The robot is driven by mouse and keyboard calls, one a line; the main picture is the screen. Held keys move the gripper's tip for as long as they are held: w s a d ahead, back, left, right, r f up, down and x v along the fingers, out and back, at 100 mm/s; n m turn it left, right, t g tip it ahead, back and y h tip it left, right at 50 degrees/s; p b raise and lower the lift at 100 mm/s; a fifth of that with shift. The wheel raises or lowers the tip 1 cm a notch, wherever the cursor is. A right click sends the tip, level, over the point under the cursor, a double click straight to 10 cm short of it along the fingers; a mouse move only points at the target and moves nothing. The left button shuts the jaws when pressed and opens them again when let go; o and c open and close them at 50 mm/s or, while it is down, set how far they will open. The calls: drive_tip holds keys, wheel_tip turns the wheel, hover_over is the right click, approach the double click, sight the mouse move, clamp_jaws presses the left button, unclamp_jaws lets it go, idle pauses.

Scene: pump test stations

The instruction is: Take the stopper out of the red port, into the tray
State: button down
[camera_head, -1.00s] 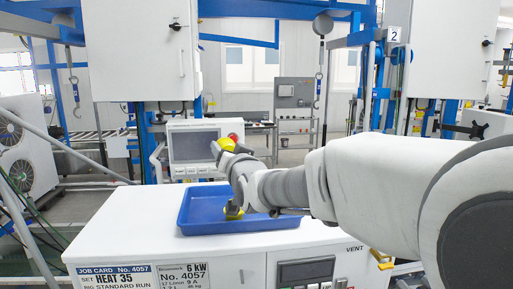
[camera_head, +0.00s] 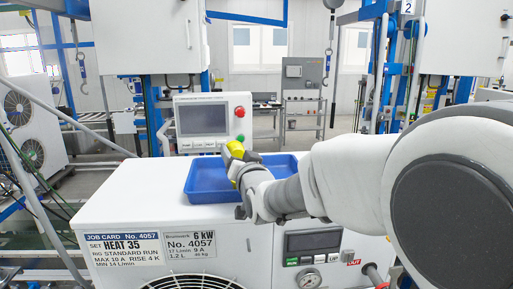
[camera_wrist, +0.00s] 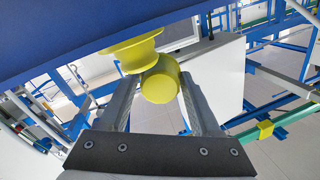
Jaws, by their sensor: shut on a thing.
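The held stopper also shows at the gripper's end in the head view (camera_head: 235,149).
The white unit (camera_head: 140,205) carries the tray on its top, with clear room at the left. A grey monitor box (camera_head: 203,122) with red and green buttons stands behind the tray.

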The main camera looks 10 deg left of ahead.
drive_tip(key=shift+f, duration=0.45)
unclamp_jaws()
idle(0.6)
drive_tip(key=shift+r+p, duration=1)
drive_tip(key=shift+r, duration=2.5)
